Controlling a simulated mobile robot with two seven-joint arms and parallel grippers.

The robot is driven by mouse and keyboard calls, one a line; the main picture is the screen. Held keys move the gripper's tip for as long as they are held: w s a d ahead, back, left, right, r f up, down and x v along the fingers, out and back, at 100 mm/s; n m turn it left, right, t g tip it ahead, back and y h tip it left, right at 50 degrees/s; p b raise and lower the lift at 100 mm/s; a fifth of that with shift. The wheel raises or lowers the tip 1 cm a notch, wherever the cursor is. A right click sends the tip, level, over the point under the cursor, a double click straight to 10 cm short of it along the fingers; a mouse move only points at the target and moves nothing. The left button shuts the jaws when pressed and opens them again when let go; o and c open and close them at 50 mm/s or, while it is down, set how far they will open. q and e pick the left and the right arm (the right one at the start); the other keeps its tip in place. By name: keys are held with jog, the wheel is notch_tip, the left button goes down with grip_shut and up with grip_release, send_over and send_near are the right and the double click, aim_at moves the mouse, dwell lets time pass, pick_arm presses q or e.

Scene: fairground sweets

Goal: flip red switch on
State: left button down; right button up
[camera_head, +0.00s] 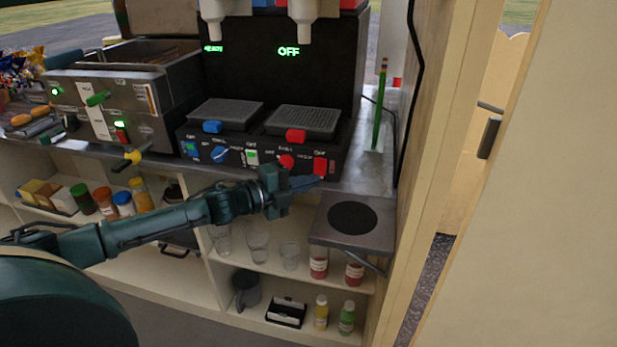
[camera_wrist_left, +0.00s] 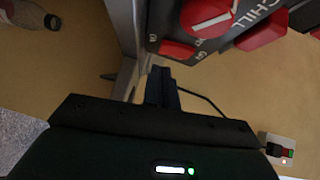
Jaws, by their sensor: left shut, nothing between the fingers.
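The black drink machine's front panel (camera_head: 235,155) carries a red switch (camera_head: 320,166) at its right end, with a red knob (camera_head: 286,161) to its left. The display (camera_head: 288,51) above reads OFF. My left gripper (camera_head: 308,183) is shut and empty, its fingertips just below and in front of the red switch. Contact cannot be told. In the left wrist view, the shut fingers (camera_wrist_left: 160,85) point toward a red block (camera_wrist_left: 176,50) on the panel, beside a red knob (camera_wrist_left: 207,15) and another red part (camera_wrist_left: 262,30). My right gripper is not in view.
A blue knob (camera_head: 220,154) and a white-green switch (camera_head: 252,157) sit further left on the panel. A grey shelf plate with a black disc (camera_head: 352,218) juts out below right. A steel appliance (camera_head: 110,100) stands left. A wooden post (camera_head: 445,150) bounds the right.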

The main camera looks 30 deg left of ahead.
pick_arm(q)
jog(key=shift+w+a+f, duration=0.1)
jog(key=shift+w+a, duration=0.1)
jog(key=shift+w, duration=0.6)
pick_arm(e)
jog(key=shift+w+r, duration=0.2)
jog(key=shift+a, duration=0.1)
pick_arm(q)
jog(key=shift+f+b, duration=0.2)
jog(key=shift+b, duration=0.1)
jog(key=shift+w+f+b, duration=0.2)
jog(key=shift+w+b, duration=0.05)
jog(key=shift+b, duration=0.4)
jog(key=shift+r+p, duration=0.35)
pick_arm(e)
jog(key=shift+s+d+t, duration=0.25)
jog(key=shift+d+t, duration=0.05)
pick_arm(q)
jog(key=shift+s+f, duration=0.1)
